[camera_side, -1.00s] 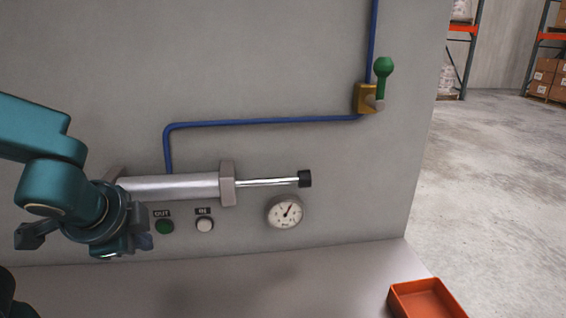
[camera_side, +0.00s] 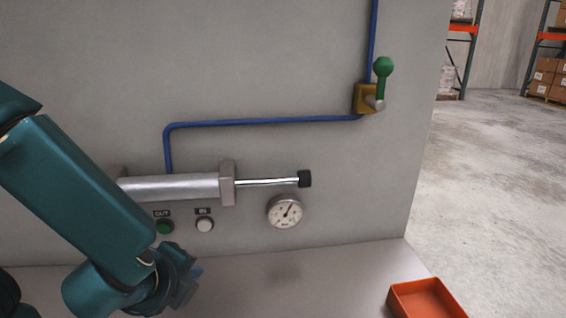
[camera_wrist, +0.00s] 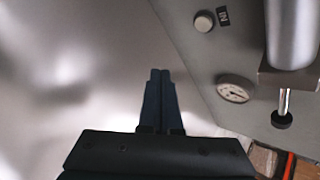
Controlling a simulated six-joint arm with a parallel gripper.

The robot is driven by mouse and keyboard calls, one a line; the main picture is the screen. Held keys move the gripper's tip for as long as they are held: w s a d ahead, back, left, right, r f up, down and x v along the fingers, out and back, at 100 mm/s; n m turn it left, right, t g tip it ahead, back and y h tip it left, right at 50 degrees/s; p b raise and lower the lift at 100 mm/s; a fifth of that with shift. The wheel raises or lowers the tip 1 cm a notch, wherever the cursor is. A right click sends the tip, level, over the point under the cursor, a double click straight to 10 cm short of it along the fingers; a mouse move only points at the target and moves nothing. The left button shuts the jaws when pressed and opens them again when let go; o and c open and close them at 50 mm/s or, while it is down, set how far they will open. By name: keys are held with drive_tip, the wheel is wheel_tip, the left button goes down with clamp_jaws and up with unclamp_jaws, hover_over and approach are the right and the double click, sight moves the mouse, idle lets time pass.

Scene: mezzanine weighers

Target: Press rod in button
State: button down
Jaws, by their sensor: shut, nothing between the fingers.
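The white IN button (camera_side: 204,225) sits on the grey panel under the cylinder, and it also shows at the top of the wrist view (camera_wrist: 204,21). The green OUT button (camera_side: 165,227) is left of it. The cylinder (camera_side: 175,187) lies level on the panel, its rod (camera_side: 268,182) out to the right with a black tip (camera_side: 305,179). My gripper (camera_side: 194,284) is low, in front of the panel and below the buttons, touching neither. In the wrist view its fingers (camera_wrist: 160,75) are together, with nothing between them.
A gauge (camera_side: 285,211) is below the rod. A blue pipe (camera_side: 260,121) runs up to a brass valve (camera_side: 366,98) with a green lever (camera_side: 383,75). An orange tray (camera_side: 425,299) lies at the right. The bench top (camera_side: 320,270) between is clear.

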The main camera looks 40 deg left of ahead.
sight(204, 226)
drive_tip(key=shift+a, duration=0.1)
drive_tip(key=w+a, duration=0.6)
idle(0.4)
drive_tip(key=shift+w+a, duration=0.15)
drive_tip(key=shift+w, duration=0.05)
idle(1.8)
drive_tip(key=shift+w+a, duration=0.15)
drive_tip(key=shift+w, duration=0.05)
drive_tip(key=shift+w+a, duration=0.3)
idle(0.8)
drive_tip(key=shift+s, duration=0.1)
drive_tip(key=shift+s+d, duration=0.55)
drive_tip(key=shift+d, duration=0.05)
idle(0.3)
